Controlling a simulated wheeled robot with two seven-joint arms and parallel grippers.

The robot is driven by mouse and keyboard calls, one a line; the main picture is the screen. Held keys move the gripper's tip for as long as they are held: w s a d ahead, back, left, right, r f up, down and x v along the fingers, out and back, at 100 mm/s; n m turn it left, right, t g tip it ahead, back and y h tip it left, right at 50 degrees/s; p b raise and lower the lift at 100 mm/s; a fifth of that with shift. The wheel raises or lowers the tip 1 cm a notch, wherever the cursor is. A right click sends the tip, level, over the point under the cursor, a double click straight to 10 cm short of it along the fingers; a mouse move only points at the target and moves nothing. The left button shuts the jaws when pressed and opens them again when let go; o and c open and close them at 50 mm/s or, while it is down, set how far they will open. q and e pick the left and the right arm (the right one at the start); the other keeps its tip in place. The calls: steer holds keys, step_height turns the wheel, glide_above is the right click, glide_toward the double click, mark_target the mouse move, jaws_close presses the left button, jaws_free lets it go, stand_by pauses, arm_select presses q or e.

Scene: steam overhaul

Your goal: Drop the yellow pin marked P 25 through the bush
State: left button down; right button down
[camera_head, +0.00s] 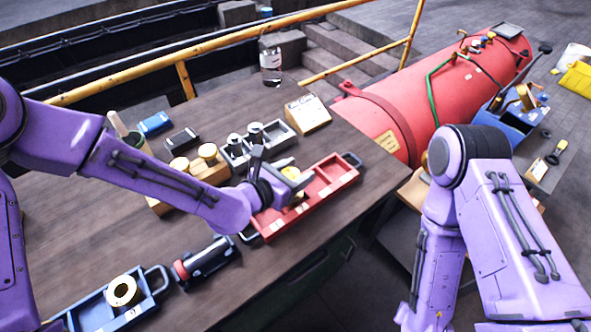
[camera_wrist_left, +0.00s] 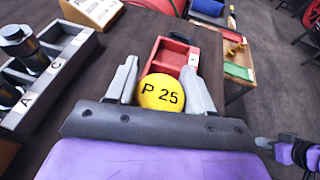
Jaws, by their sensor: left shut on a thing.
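My left gripper (camera_head: 292,184) is shut on the yellow pin marked P 25 (camera_wrist_left: 161,93); its round head faces the left wrist camera between the two grey fingers. In the head view only a bit of yellow (camera_head: 300,197) shows there. The pin's shank is hidden, and I cannot tell whether its tip touches anything. The gripper is over the red tray (camera_head: 335,180). A pale ring (camera_head: 121,291), perhaps a bush, sits in the blue tray (camera_head: 90,312) at lower left. No bush is visible under the pin.
A wooden block (camera_head: 213,171) with yellow-topped pins and a grey tray (camera_head: 237,160) with dark-capped parts stand left of the gripper. A black and red tool (camera_head: 205,262) lies near the table's front edge. A bottle (camera_head: 270,65) stands behind. A red boiler (camera_head: 455,90) is right.

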arm_select(q)
steer(key=shift+s+r, duration=0.2)
steer(key=c, duration=0.5)
jaws_free()
steer(key=shift+o, duration=0.8)
steer(key=shift+f, duration=0.1)
steer(key=shift+s+a, duration=0.2)
steer(key=shift+a, duration=0.05)
steer(key=p+v, duration=0.6)
steer(key=v, duration=0.4)
